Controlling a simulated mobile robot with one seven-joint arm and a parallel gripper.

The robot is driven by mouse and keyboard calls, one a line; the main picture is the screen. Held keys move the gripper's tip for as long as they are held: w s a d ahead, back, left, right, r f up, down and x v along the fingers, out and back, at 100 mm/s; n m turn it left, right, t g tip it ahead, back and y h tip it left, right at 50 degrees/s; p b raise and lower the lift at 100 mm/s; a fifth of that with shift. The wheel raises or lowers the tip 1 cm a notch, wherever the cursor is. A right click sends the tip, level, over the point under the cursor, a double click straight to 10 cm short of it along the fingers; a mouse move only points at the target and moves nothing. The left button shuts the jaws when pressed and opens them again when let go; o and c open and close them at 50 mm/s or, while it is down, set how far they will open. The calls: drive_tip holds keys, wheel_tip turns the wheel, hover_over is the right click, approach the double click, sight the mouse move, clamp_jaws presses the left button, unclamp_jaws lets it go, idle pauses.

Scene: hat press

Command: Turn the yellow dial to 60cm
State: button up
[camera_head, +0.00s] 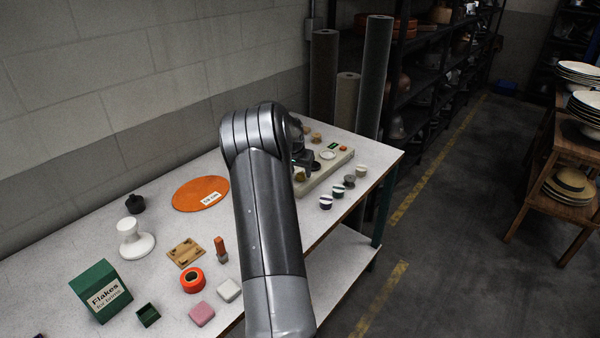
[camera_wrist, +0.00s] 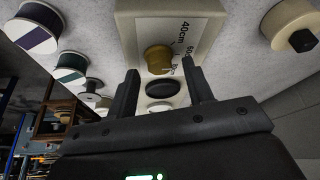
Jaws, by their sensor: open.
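The yellow dial (camera_wrist: 158,58) is a short mustard-coloured knob on a cream control box (camera_wrist: 125,32). A white label (camera_wrist: 185,30) beside it reads "40cm"; another marking, partly hidden by a finger, seems to start with 60. My gripper (camera_wrist: 158,70) is open, with one dark fingertip on either side of the dial in the wrist view. I cannot tell whether the fingers touch it. In the head view, the control box (camera_head: 318,184) stands at the table's far right end, with my gripper (camera_head: 303,162) over its left part, partly hidden by my arm.
A black knob (camera_wrist: 162,88) sits close by on the box, between my fingers in the picture. Several spools, including a purple-banded one (camera_head: 326,202), line the table edge beside the box. An orange disc (camera_head: 190,194) and small items lie left of my arm.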

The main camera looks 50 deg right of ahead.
drive_tip(key=v, duration=0.9)
drive_tip(key=shift+r, duration=0.25)
